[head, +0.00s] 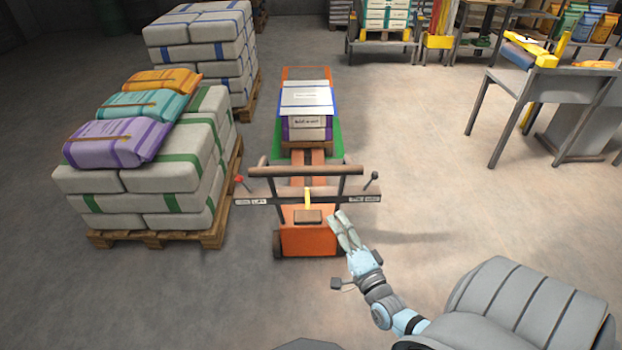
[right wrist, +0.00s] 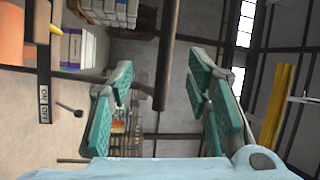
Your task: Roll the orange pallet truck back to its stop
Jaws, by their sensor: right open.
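The orange pallet truck (head: 308,240) stands in the middle of the head view, with a dark handlebar (head: 306,171) and a cross panel (head: 275,197) with a red-knobbed lever (head: 239,180) at its left and a black one at its right. My right gripper (head: 341,228) is beside the truck's right rear, below the right end of the panel. In the right wrist view its padded fingers (right wrist: 165,105) are open, with a dark bar (right wrist: 167,55) showing beyond and between them. I cannot tell whether they touch it. My left gripper is out of view.
A pallet of grey sacks (head: 165,205) with purple, teal and orange sacks on top stands close on the left. Another stacked pallet (head: 200,50) is behind it. A metal table (head: 545,85) stands at the right. The floor between truck and table is clear.

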